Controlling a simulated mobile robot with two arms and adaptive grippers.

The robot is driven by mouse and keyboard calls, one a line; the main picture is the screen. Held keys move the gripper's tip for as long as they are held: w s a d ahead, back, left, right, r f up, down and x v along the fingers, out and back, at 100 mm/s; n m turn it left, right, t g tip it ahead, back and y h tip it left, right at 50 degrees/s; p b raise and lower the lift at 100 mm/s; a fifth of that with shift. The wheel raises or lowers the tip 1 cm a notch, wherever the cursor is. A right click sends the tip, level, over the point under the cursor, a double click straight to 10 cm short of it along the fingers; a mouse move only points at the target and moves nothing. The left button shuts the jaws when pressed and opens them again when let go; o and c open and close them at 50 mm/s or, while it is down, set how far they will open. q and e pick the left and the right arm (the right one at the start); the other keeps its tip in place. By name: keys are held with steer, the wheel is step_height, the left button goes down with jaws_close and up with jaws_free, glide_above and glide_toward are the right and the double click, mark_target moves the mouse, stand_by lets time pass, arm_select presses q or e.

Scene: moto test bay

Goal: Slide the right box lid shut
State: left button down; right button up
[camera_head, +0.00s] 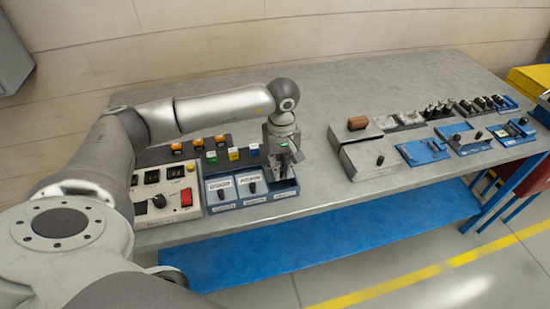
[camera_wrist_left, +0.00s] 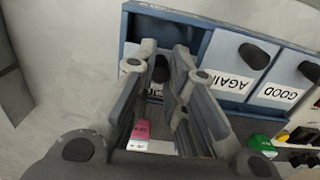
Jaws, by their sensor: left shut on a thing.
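The right box (camera_head: 285,194) is the rightmost of three joined blue boxes at the table's front edge. Its front part is an open, dark gap, which shows in the left wrist view (camera_wrist_left: 192,38). Its pale lid, with partly hidden lettering, lies behind the gap under my fingers, with a black knob (camera_wrist_left: 133,62). My left gripper (camera_head: 284,166) points down over this box and is shut on the lid's knob; the fingers (camera_wrist_left: 163,62) hide part of it. My right gripper is not in view.
The neighbouring boxes have shut, labelled lids, AGAIN (camera_wrist_left: 232,82) and GOOD (camera_wrist_left: 282,95). Behind stand several coloured cubes (camera_head: 233,154) and orange-topped parts. A control panel (camera_head: 165,192) is at the left. A grey box (camera_head: 366,158) stands at the right; the table between is clear.

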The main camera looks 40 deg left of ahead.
arm_select(q)
steer(key=shift+s+d, duration=1.1)
steer(key=shift+d, duration=0.2)
steer(key=c, duration=1.5)
jaws_free()
steer(key=shift+r+p, duration=0.4)
steer(key=shift+r, duration=0.25)
step_height(320, 180, up, 6)
steer(key=shift+f+p, duration=0.1)
steer(key=shift+p, duration=1.15)
